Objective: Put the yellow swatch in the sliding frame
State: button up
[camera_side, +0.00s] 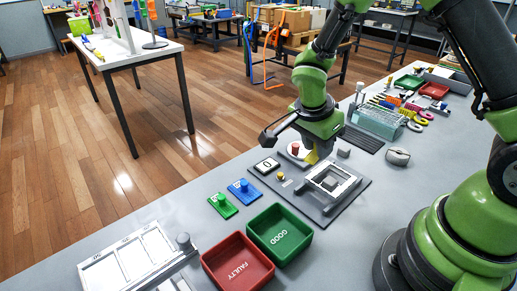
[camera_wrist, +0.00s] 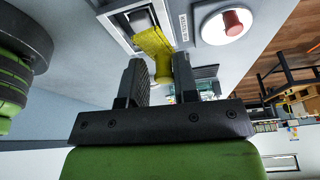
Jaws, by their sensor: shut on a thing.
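The yellow swatch (camera_side: 311,157) is in my gripper (camera_side: 316,146), above the far edge of the dark fixture plate. In the wrist view my gripper (camera_wrist: 160,72) is shut on the swatch's narrow handle, and the swatch's yellow body (camera_wrist: 153,42) reaches past the fingertips. The sliding frame (camera_side: 346,186) is a pale rectangular frame on the plate, beside and nearer than the swatch. Part of the frame shows behind the swatch in the wrist view (camera_wrist: 122,27). I cannot tell whether the swatch touches it.
A red button (camera_side: 295,147) on a white base stands close to my gripper. A red FAULTY tray (camera_side: 212,257) and green GOOD tray (camera_side: 262,222) stand nearer. Tools crowd the far right.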

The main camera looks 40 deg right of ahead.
aim_at(334, 181)
jog(key=s+d+m, duration=0.2)
jog(key=s, duration=0.1)
jog(key=shift+s+d+m+g, duration=0.25)
jog(key=shift+m+g, duration=0.05)
jog(key=shift+g, duration=0.1)
jog(key=shift+f, duration=3.1)
jog(key=shift+f, duration=0.15)
